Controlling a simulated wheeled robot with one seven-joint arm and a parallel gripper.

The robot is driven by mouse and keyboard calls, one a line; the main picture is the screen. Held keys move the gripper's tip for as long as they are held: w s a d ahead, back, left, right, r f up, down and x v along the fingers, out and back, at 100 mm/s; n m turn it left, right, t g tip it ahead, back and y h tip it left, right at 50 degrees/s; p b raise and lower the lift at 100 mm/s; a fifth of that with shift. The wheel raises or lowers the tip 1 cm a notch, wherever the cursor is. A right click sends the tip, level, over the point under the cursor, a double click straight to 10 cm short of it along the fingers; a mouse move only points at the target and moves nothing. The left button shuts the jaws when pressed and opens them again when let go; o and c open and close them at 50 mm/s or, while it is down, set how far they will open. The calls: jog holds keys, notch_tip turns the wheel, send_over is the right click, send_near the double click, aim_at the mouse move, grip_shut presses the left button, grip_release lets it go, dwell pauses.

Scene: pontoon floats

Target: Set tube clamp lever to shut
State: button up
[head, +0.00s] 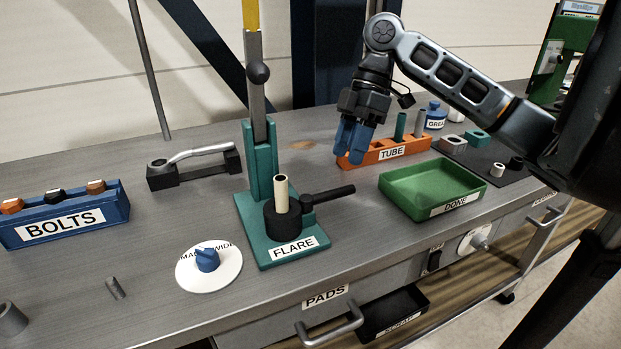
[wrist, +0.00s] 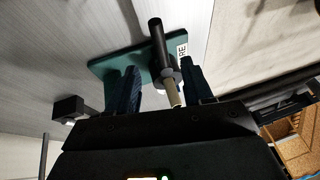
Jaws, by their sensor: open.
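The green FLARE stand (head: 283,250) stands on the bench, with a round black tube clamp (head: 284,222) on its base. A cream tube (head: 281,193) stands upright in the clamp. The black clamp lever (head: 330,195) sticks out to the right, roughly level. My gripper (head: 351,150) is open and empty, in the air behind and above the lever, with blue fingers pointing down. In the wrist view the lever (wrist: 157,38) and the tube (wrist: 173,92) show between and beyond the fingers (wrist: 160,68), apart from them.
An upright press arm with a black knob (head: 258,72) rises behind the clamp. The orange TUBE rack (head: 365,157) is near my gripper. The green DONE tray (head: 430,180) lies right of the lever. A blue dial (head: 207,259) and a BOLTS bin (head: 65,222) are left.

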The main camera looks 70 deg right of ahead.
aim_at(328, 197)
jog(key=shift+x, duration=3.85)
jog(key=shift+c, duration=0.5)
grip_shut()
